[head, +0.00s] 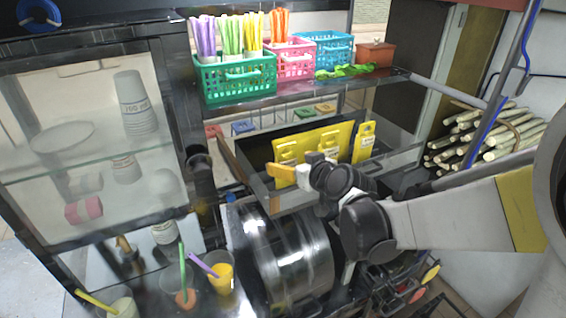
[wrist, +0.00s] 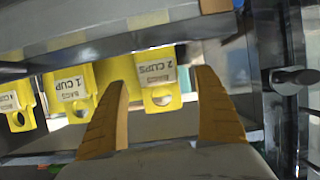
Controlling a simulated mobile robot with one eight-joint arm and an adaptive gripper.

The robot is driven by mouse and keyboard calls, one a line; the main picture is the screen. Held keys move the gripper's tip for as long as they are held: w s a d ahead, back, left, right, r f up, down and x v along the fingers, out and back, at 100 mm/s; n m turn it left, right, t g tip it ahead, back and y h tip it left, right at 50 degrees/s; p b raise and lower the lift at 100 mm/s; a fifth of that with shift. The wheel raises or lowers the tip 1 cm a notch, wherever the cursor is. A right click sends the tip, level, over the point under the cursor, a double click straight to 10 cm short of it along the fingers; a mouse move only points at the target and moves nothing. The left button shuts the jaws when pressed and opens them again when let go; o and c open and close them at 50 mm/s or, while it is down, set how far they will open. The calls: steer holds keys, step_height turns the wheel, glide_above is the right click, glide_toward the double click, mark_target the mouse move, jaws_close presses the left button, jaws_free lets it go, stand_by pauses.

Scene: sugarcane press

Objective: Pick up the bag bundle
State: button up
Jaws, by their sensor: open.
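Several yellow bag bundles hang in a row in a dark tray in the head view: a left one (head: 286,152), a middle one (head: 335,137) and a right one (head: 364,135). My gripper (wrist: 163,80) is open with orange fingers. In the head view, my gripper (head: 290,170) is at the left bundle; contact is unclear.
A clear-sided tray wall (head: 312,188) runs along the front of the bundles. A green basket (head: 237,80) of straws stands on the shelf above. A metal drum (head: 285,255) is below. Sugarcane stalks (head: 490,130) lie at right. A metal bar (wrist: 120,47) crosses the wrist view.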

steer(key=x, duration=0.3)
steer(key=shift+w+f, duration=0.1)
steer(key=shift+w, duration=0.15)
steer(key=shift+s+d, duration=0.1)
steer(key=shift+s, duration=0.05)
steer(key=c, duration=1.2)
